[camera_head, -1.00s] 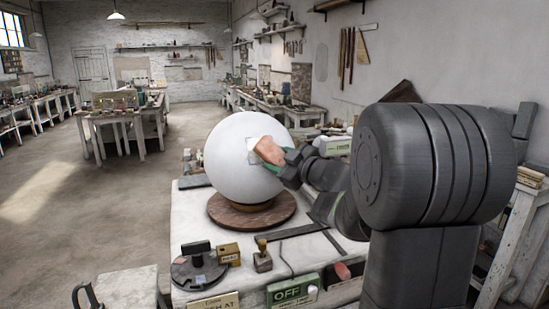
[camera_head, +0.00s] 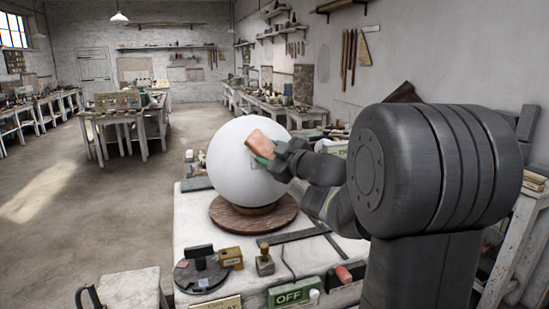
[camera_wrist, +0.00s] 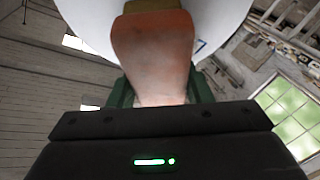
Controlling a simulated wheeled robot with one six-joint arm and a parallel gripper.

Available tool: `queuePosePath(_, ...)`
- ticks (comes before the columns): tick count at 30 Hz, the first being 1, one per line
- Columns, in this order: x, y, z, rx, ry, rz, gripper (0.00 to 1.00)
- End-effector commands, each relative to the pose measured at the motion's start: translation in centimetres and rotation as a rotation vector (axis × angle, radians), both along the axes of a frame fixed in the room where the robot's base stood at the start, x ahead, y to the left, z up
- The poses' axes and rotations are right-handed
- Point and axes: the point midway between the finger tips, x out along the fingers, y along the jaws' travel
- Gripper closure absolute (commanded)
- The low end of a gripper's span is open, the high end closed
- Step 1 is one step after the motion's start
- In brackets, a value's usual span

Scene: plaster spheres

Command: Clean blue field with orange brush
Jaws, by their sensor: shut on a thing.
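A large white plaster sphere (camera_head: 230,165) rests on a round brown wooden base (camera_head: 275,215) on the workbench. My gripper (camera_head: 265,161) is at the sphere's right side, its green fingers shut on the orange brush (camera_head: 260,144), a salmon-orange block. The brush stands tilted in front of the sphere's upper right. In the wrist view the brush (camera_wrist: 153,50) reaches from the fingers up to the sphere (camera_wrist: 88,20), with a tan strip at its far end. I cannot tell whether it touches. The blue field is mostly hidden; a small blue edge (camera_wrist: 201,45) shows right of the brush.
On the white bench (camera_head: 190,225) in front of the sphere are a dark round device (camera_head: 203,275), a small wooden box (camera_head: 231,257), a stamp-like tool (camera_head: 264,262) and a green OFF sign (camera_head: 293,293). Open floor (camera_head: 90,220) lies to the left.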

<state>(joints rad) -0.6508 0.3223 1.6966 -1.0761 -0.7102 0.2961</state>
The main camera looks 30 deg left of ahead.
Motion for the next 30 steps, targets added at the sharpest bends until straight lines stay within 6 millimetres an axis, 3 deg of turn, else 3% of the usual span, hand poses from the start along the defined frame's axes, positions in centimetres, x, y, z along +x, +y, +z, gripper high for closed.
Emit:
queuePosePath(10, -0.1, 0.1, 0.2, 0.000, 0.000, 0.000, 0.80)
queuePosePath(21, 0.0, -2.1, -0.8, 0.000, 0.000, 0.000, 0.80)
queuePosePath(30, 0.0, -2.2, -0.9, 0.001, 0.000, 0.001, 0.80)
